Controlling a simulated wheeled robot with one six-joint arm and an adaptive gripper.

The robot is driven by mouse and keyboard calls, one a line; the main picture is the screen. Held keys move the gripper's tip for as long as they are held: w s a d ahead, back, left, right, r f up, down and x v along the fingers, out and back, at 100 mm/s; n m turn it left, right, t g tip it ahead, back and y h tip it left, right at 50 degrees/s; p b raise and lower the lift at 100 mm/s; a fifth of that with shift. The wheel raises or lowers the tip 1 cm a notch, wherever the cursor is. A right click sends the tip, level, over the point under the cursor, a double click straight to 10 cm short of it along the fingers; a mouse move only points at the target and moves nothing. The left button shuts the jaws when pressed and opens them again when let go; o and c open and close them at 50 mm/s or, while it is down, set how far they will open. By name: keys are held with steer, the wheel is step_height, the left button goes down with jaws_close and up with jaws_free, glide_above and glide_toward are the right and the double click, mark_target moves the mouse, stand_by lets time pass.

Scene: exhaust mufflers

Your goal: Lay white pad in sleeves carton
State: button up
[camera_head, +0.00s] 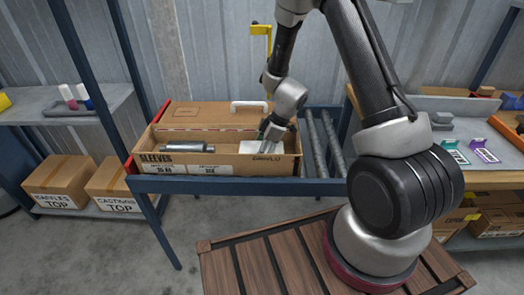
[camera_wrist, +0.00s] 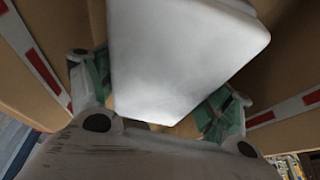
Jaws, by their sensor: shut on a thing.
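The white pad (camera_wrist: 180,50) is a pale slab with rounded corners, between my gripper's two fingers in the wrist view. My gripper (camera_wrist: 152,95) is shut on it, with a green-lined finger at each side. In the head view my gripper (camera_head: 268,137) reaches down into the sleeves carton (camera_head: 222,166), an open brown box marked SLEEVES. The white pad (camera_head: 256,146) shows there low in the carton's right part, partly covered by the gripper. I cannot tell whether it touches the carton's floor.
A metal sleeve (camera_head: 184,146) lies in the carton's left part. The carton stands on a blue-framed roller stand (camera_head: 325,150). A white handle (camera_head: 249,104) shows at its back edge. Closed cartons (camera_head: 60,175) sit on a low shelf at left. A bench with coloured parts (camera_head: 484,150) stands at right.

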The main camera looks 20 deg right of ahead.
steer(key=o, duration=0.7)
steer(key=shift+f, duration=0.1)
steer(key=shift+o, duration=0.2)
steer(key=s+d+r+m, duration=0.2)
steer(key=s+d+r, duration=0.1)
steer(key=r, duration=0.8)
steer(key=s+d+r+m, duration=0.1)
steer(key=s+d+r, duration=0.2)
steer(key=r, duration=0.8)
steer(key=s+d+r+m+t+h, duration=0.1)
steer(key=s+d+r+m, duration=0.2)
steer(key=s, duration=0.4)
steer(key=s+d+r+m+t+h, duration=0.1)
steer(key=s+d+r+m+h, duration=0.1)
steer(key=s+r, duration=0.4)
steer(key=s+d+r+m+h, duration=0.1)
steer(key=s+d+r+m, duration=0.3)
steer(key=s+r+m, duration=0.1)
steer(key=s+m, duration=0.1)
steer(key=s, duration=0.1)
steer(key=shift+s+t, duration=0.3)
steer(key=shift+t, duration=0.1)
